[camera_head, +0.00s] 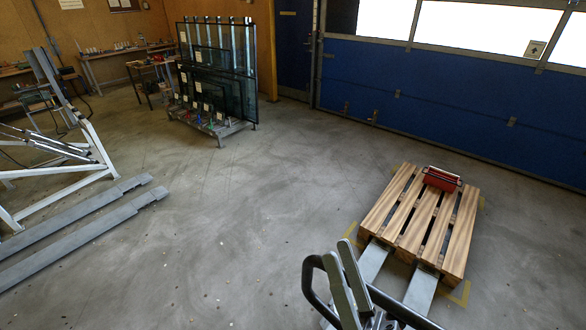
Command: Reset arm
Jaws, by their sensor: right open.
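My right gripper (337,250) is at the bottom centre, with its two grey fingers pointing up the picture. It is open, with a narrow gap between the fingers, and I see nothing held there. A black looped handle (307,280) shows right beside and behind the fingers; I cannot tell whether they touch it. My left gripper is not in view.
Grey forks (421,293) reach under a wooden pallet (391,208) bearing a red box (442,179). A glass rack (218,75) stands at the back. A white frame (98,143) with long grey floor beams (80,215) is left. The middle floor is clear.

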